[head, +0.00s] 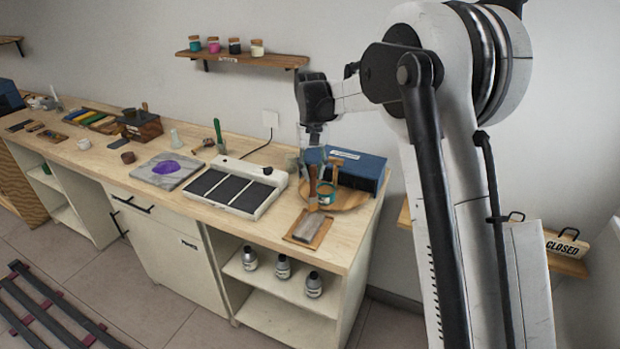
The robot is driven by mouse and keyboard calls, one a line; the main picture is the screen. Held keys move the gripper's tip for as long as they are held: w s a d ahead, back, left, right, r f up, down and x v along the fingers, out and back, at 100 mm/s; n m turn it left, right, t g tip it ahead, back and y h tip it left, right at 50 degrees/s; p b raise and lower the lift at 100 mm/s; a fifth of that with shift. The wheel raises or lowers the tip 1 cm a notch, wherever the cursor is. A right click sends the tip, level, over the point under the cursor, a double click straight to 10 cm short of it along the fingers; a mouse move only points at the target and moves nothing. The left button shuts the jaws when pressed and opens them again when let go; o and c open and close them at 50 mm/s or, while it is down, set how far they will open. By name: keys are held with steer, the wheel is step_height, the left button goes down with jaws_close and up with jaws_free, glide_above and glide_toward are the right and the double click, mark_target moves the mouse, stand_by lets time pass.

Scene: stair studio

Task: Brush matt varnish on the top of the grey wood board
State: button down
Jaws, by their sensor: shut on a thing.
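The grey wood board (309,231) lies flat on a small brown tray (292,238) near the right front of the bench. My gripper (314,158) is above and behind it, pointing down, shut on what looks like a brown-handled brush (312,183). The brush hangs roughly upright, apart from the board, beside a small teal-labelled pot (326,194). I cannot tell whether its tip is in front of the pot or touching it. The pot stands on a round wooden plate (352,200). The bristles and any varnish on the board are too small to make out.
A blue box (360,172) stands behind the plate. A white appliance with dark panels (235,187) lies left of the board. Further left are a grey slab with a purple patch (168,171) and a wooden box (140,126). A wall shelf (243,58) holds jars.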

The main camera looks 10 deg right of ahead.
steer(key=shift+w+d+r, duration=0.1)
steer(key=shift+w+d, duration=0.35)
steer(key=shift+w, duration=0.25)
step_height(320, 180, up, 6)
steer(key=p, duration=0.3)
steer(key=shift+r, duration=0.25)
stand_by(0.4)
